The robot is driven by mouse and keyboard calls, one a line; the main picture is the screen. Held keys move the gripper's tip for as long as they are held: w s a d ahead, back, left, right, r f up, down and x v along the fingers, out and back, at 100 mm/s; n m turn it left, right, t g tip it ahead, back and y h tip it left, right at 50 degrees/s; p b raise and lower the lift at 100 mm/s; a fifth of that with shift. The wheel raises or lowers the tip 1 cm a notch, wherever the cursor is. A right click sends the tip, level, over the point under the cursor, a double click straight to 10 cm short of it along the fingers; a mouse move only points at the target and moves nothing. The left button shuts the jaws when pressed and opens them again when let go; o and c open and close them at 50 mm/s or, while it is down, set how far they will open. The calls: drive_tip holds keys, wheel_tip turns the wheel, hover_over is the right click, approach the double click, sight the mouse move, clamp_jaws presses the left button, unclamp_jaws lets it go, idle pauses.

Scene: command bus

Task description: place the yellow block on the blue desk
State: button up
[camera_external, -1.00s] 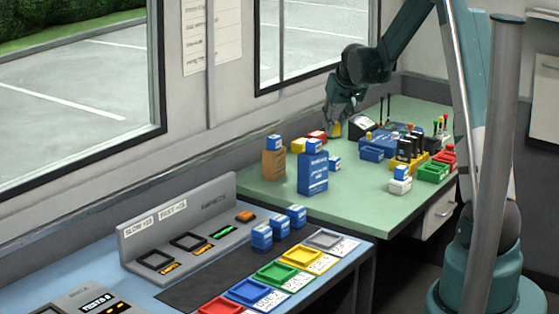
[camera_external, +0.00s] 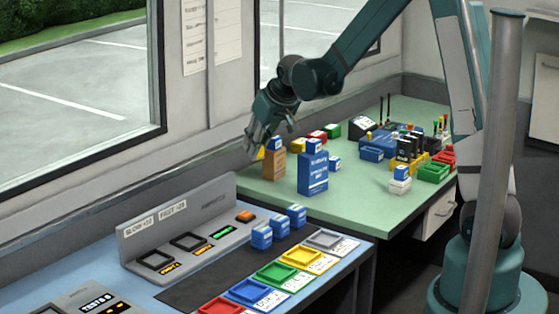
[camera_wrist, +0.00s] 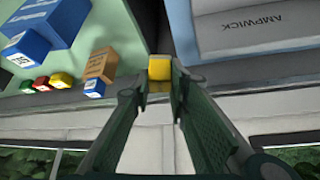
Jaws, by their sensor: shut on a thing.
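My gripper (camera_external: 262,148) is shut on a yellow block (camera_wrist: 160,68), which sits between the fingertips in the wrist view. In the external view the held yellow block (camera_external: 260,154) shows just below the fingers, near the left back edge of the green table, beside the window wall. The blue desk (camera_external: 97,276) is at the front left, carrying a grey console. Another yellow block (camera_external: 298,146) stays on the green table.
A brown box (camera_external: 273,166) and a tall blue box (camera_external: 313,175) stand close to my gripper on the green table (camera_external: 355,185). The grey console (camera_external: 190,232) rises from the blue desk. Blue blocks (camera_external: 262,237) and coloured trays (camera_external: 277,273) occupy its right side.

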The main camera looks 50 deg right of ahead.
drive_tip(key=s+a+f+n+y+b, duration=0.1)
drive_tip(key=a+f, duration=0.2)
drive_tip(key=a, duration=0.8)
drive_tip(key=s+a+f+n+b, duration=0.2)
drive_tip(key=a+f, duration=0.1)
drive_tip(key=a, duration=0.9)
drive_tip(key=shift+s+y, duration=0.3)
drive_tip(key=shift+y, duration=0.1)
wheel_tip(320, 180, up, 13)
drive_tip(key=w+d+m+h, duration=0.1)
drive_tip(key=w+d+m, duration=0.1)
drive_tip(key=d, duration=1.2)
drive_tip(key=w+d+m+h, duration=0.1)
drive_tip(key=d+m, duration=0.1)
drive_tip(key=d, duration=1.2)
drive_tip(key=s+d+m+g+h, duration=0.15)
drive_tip(key=s+d, duration=0.25)
drive_tip(key=d, duration=0.9)
drive_tip(key=s+d+m, duration=0.2)
drive_tip(key=s+d, duration=0.2)
drive_tip(key=d, duration=0.8)
drive_tip(key=s+d+m+h, duration=0.1)
drive_tip(key=s+d, duration=0.3)
drive_tip(key=d, duration=0.9)
wheel_tip(320, 180, down, 11)
drive_tip(key=shift+b, duration=0.3)
drive_tip(key=shift+m, duration=0.25)
